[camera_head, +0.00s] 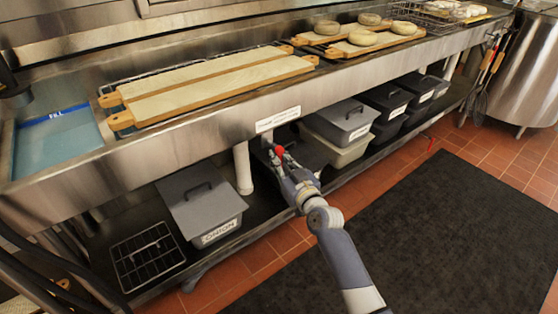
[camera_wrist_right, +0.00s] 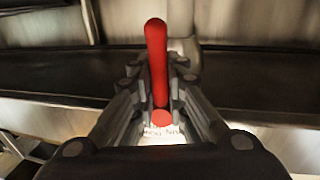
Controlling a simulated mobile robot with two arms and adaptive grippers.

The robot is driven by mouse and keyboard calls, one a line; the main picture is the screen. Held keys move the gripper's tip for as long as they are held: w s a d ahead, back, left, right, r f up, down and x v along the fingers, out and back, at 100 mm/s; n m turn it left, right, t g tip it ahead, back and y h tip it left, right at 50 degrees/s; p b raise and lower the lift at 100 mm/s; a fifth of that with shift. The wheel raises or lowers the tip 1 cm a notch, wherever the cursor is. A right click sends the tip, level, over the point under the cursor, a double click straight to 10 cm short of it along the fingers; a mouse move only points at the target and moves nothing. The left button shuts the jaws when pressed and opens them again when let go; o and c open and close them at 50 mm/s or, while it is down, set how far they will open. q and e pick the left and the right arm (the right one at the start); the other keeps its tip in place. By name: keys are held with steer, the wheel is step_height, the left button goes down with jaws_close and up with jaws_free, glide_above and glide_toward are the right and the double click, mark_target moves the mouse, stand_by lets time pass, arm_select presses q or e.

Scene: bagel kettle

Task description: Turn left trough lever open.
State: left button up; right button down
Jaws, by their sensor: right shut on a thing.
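The red left trough lever (camera_head: 279,151) sits under the front edge of the steel trough (camera_head: 215,139), just below a white label (camera_head: 278,119). My right gripper (camera_head: 280,160) reaches up to it from below and is shut on it. In the right wrist view the red lever (camera_wrist_right: 157,65) stands between the fingers of my right gripper (camera_wrist_right: 160,90), its long end sticking out past them. A white label (camera_wrist_right: 165,132) shows partly behind the lever's base. My left gripper is not in view.
A lidded grey ONION bin (camera_head: 203,200) and a wire rack (camera_head: 147,257) are on the lower shelf at left. More lidded bins (camera_head: 345,120) stand to the right of my arm. Wooden boards (camera_head: 210,88) lie on the trough. A dark mat (camera_head: 430,235) covers the floor.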

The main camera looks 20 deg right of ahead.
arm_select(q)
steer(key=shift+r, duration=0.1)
arm_select(e)
steer(key=shift+f, duration=0.1)
steer(key=shift+d+n, duration=0.1)
steer(key=shift+n, duration=0.3)
steer(key=shift+w+d+n+b, duration=0.1)
steer(key=shift+d+n+b, duration=0.2)
steer(key=shift+n, duration=0.4)
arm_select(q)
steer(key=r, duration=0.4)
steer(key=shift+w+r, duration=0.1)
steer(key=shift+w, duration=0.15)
arm_select(e)
steer(key=r+n+y, duration=0.1)
steer(key=n, duration=0.5)
steer(key=d+r+n+y, duration=0.1)
steer(key=n, duration=0.4)
steer(key=d+r+n+t+y, duration=0.1)
steer(key=n+y, duration=0.1)
steer(key=n, duration=0.4)
steer(key=shift+w+d+r+n, duration=0.1)
steer(key=shift+w+d+n, duration=0.05)
steer(key=shift+w+n, duration=0.2)
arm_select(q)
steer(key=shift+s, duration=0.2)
